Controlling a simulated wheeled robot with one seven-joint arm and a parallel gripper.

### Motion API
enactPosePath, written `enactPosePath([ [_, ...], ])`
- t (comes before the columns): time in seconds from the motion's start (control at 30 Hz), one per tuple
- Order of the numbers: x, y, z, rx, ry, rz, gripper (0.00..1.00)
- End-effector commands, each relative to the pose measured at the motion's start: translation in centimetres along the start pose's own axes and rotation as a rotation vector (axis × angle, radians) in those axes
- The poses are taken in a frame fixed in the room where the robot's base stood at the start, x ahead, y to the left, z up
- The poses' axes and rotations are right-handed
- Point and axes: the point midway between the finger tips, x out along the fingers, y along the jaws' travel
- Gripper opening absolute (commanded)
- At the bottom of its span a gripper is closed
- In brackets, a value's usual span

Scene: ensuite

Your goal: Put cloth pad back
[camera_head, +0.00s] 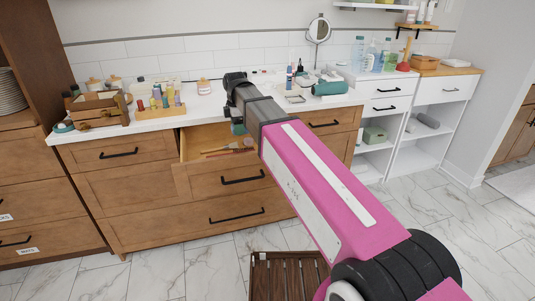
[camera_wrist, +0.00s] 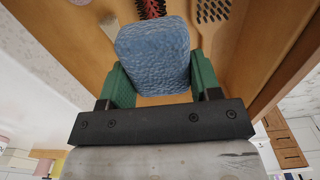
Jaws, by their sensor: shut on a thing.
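The cloth pad (camera_wrist: 153,55) is blue with a rough, towel-like texture. It shows in the wrist view between the two green fingers of my gripper (camera_wrist: 155,82), which is shut on it. The pad is above an open wooden drawer (camera_wrist: 180,99); whether it touches the drawer floor I cannot tell. In the head view my gripper (camera_head: 238,126) is over the open drawer (camera_head: 187,148) below the white counter. The pad itself is hidden or too small to make out there.
Brushes (camera_wrist: 212,11) and a red-bristled brush (camera_wrist: 151,8) lie in the drawer. The white counter (camera_head: 230,98) holds bottles, a wooden box (camera_head: 97,107) and a round mirror (camera_head: 319,29). A slatted wooden thing (camera_head: 285,276) stands on the floor.

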Motion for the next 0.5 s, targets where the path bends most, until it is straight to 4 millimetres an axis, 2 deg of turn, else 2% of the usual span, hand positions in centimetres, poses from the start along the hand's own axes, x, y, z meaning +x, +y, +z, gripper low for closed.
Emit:
enactPosePath([
  [0.13, 1.3, 0.0, 0.2, 0.001, 0.0, 0.0, 0.32],
  [0.23, 2.0, 0.1, 1.2, 0.003, 0.0, -0.001, 0.32],
  [0.5, 5.1, 0.8, 6.3, 0.005, 0.0, -0.001, 0.32],
])
